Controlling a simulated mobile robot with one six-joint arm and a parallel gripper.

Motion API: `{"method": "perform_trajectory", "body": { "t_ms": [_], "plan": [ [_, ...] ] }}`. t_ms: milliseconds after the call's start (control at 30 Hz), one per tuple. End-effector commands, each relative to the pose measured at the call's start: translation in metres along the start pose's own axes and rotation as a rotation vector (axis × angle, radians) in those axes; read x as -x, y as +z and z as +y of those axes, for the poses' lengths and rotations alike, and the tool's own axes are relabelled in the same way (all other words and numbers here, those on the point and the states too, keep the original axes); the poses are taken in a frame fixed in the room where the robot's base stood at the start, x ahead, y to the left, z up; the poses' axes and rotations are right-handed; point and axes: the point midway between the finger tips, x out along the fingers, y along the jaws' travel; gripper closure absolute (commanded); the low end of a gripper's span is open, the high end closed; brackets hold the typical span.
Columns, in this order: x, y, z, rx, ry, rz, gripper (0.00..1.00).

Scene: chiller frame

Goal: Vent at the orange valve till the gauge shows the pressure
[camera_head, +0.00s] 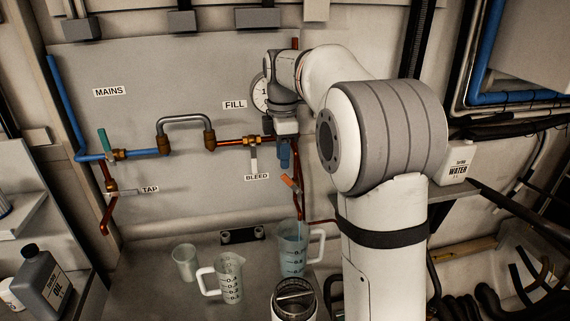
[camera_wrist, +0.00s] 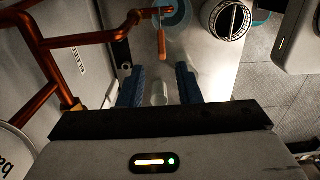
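The orange valve handle (camera_head: 291,183) sits on the copper pipe under the FILL line; in the wrist view the orange handle (camera_wrist: 162,43) lies just beyond the fingertips. My gripper (camera_head: 284,155) is above it; in the wrist view its two blue fingers (camera_wrist: 160,88) are apart with nothing held between them. The gauge (camera_head: 259,93) is mostly hidden behind my wrist; a part of its dial (camera_wrist: 14,152) shows in the wrist view, and I cannot read its needle. A jug holding bluish liquid (camera_head: 293,255) stands below the valve.
A second jug (camera_head: 230,278) and a cup (camera_head: 185,262) stand on the bench. A green-handled valve (camera_head: 103,141) is on the MAINS pipe at left. Copper pipes (camera_wrist: 85,39) run close to the gripper. An oil bottle (camera_head: 46,283) is at lower left.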

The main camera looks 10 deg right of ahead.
Motion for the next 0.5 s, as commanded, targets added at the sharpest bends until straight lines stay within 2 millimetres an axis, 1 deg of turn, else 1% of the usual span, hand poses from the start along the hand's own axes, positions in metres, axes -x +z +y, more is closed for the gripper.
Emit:
{"method": "perform_trajectory", "body": {
  "t_ms": [100, 300, 400, 500],
  "plan": [
    [-0.021, 0.003, -0.002, -0.007, -0.005, 0.000, 0.69],
    [-0.050, 0.005, -0.001, -0.013, -0.003, 0.000, 0.69],
    [-0.060, 0.006, -0.001, -0.014, -0.001, 0.000, 0.69],
    [-0.066, 0.006, -0.001, -0.016, 0.000, 0.000, 0.69]
  ]
}}
